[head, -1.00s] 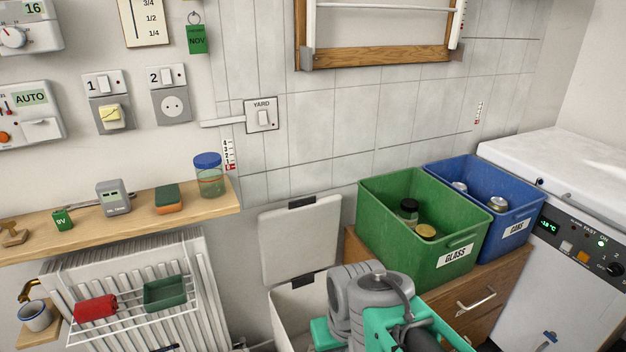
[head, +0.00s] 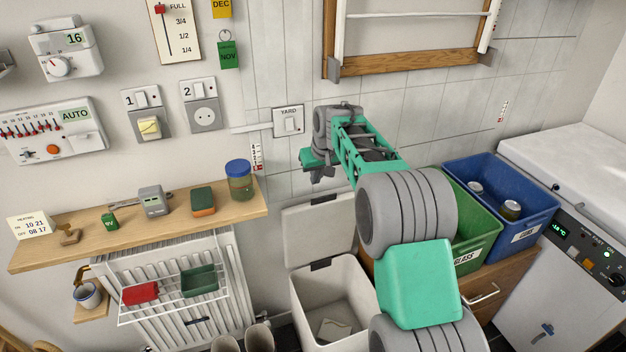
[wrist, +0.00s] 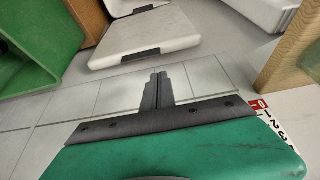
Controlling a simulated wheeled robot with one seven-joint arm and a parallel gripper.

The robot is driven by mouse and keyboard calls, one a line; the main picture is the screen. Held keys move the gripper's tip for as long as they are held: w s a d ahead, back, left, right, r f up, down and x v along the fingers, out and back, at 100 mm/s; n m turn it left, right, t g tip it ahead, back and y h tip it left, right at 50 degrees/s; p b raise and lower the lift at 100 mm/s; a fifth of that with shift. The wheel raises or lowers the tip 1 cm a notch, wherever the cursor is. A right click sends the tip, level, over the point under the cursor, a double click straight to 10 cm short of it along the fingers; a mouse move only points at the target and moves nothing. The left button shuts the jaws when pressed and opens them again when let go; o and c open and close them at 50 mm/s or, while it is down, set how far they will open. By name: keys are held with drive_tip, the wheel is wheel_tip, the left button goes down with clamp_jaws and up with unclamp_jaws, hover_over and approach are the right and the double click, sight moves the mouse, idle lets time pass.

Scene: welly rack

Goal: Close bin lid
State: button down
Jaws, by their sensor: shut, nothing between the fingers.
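The white bin (head: 345,285) stands on the floor below the wall, with a pale flat item (head: 335,328) inside. Its lid (head: 318,232) is open, standing up near the tiled wall behind the bin. My gripper (head: 316,178) is raised above the lid, near the wall, apart from it. In the wrist view the lid (wrist: 145,40) lies beyond my fingertips (wrist: 158,76), which are together with nothing between them. The bin body is only partly in that view at the top edge.
The green GLASS box (head: 478,225) and blue CANS box (head: 525,205) stand right of the bin on a wooden cabinet. A shelf (head: 120,222) with a jar (head: 239,180) and a radiator (head: 170,275) are left. A wooden frame (head: 410,62) hangs above my gripper.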

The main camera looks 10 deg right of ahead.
sight(312, 203)
drive_tip(key=x, duration=0.9)
drive_tip(key=shift+p, duration=0.4)
